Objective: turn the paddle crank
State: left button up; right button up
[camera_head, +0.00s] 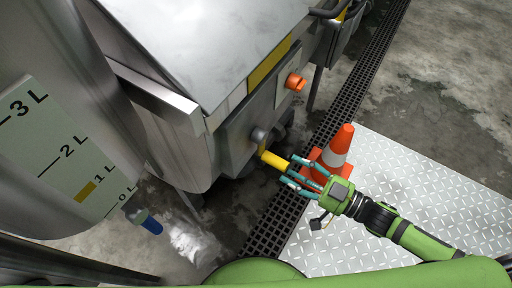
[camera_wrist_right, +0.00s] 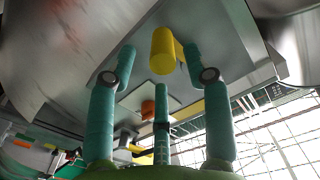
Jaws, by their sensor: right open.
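The paddle crank has a yellow handle (camera_head: 274,160) on a short yellow arm, joined to a grey round hub (camera_head: 260,134) on the front of the steel machine. My right gripper (camera_head: 290,173) has teal fingers and comes in from the lower right. It is open, its fingertips close to the free end of the handle. In the right wrist view the handle (camera_wrist_right: 163,50) lies ahead between the spread fingertips, nearer the right one. I cannot tell whether any finger touches it. My left gripper is not in view.
An orange knob (camera_head: 296,82) sticks out farther along the steel machine (camera_head: 205,45). An orange and white cone (camera_head: 337,148) stands just behind my right gripper on the metal plate (camera_head: 420,170). A floor grate (camera_head: 335,105) runs alongside. A tank with a level scale (camera_head: 75,165) is at left.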

aim_at(264, 155)
jog(key=shift+w+a+r, duration=0.25)
jog(key=shift+w+a, duration=0.2)
jog(key=shift+a, duration=0.3)
jog(key=x, duration=0.4)
jog(key=shift+w+a+p, duration=0.1)
jog(key=shift+w+p, duration=0.05)
jog(key=shift+p, duration=0.15)
jog(key=shift+w+a, duration=0.15)
jog(key=shift+a, duration=0.05)
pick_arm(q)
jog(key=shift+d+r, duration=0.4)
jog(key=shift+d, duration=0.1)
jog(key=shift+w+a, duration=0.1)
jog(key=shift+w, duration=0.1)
pick_arm(e)
grip_shut()
